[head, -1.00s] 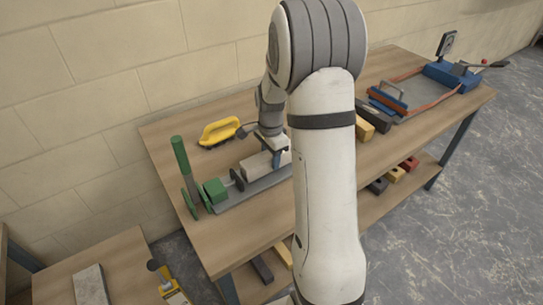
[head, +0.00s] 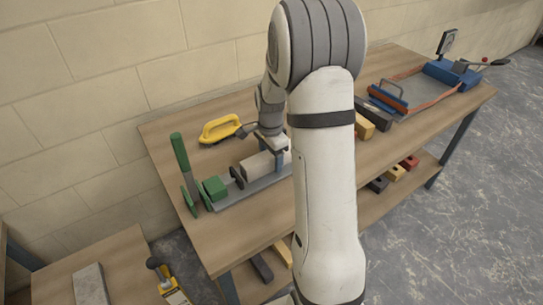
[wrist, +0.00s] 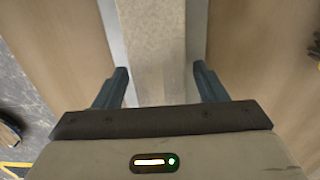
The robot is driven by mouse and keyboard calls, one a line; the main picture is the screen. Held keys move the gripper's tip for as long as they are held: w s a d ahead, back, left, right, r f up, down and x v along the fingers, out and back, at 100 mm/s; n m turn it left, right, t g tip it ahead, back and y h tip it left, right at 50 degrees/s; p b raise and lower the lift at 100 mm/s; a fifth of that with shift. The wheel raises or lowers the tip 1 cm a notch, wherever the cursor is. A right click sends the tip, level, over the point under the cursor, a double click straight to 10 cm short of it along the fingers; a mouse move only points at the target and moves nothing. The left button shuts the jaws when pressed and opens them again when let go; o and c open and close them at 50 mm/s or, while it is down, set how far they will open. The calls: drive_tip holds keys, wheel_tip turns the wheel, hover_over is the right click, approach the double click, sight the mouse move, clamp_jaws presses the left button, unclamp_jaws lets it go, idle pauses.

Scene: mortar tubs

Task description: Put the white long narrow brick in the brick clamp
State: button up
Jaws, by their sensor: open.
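The brick clamp has a green lever (head: 180,153), a green block (head: 214,188), a dark round pad (head: 237,177) and a grey bed (head: 232,200). The white long narrow brick (head: 257,166) lies lengthwise on the bed, just right of the pad; its right end is hidden behind my arm. Whether the pad touches it is unclear. My gripper (head: 274,146) is above the brick. In the wrist view, my gripper (wrist: 160,72) is open, with one finger on each side of the pale brick (wrist: 152,35) and gaps to both fingers.
A yellow-handled float (head: 220,129) lies behind the clamp. Dark and yellow bricks (head: 365,128) and a blue-and-orange device (head: 440,75) stand to the right. A lower table at bottom left holds a grey slab (head: 90,285). Bare tabletop lies in front of the clamp.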

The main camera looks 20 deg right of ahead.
wheel_tip(320, 180, up, 8)
drive_tip(key=shift+s, duration=0.1)
idle(0.4)
drive_tip(key=s+a+r+n+t, duration=0.1)
drive_tip(key=s+a+r+n, duration=0.2)
drive_tip(key=s+n, duration=0.2)
drive_tip(key=s+a+r+n+p, duration=0.1)
drive_tip(key=s+a+r+n, duration=0.2)
drive_tip(key=s, duration=0.7)
drive_tip(key=s+a+r+n+t+p, duration=0.1)
drive_tip(key=s+a+r+n, duration=0.2)
drive_tip(key=s+n, duration=0.4)
drive_tip(key=shift+s+a+n+t, duration=0.3)
drive_tip(key=shift+a+n, duration=0.1)
drive_tip(key=shift+a, duration=0.25)
drive_tip(key=shift+c, duration=0.4)
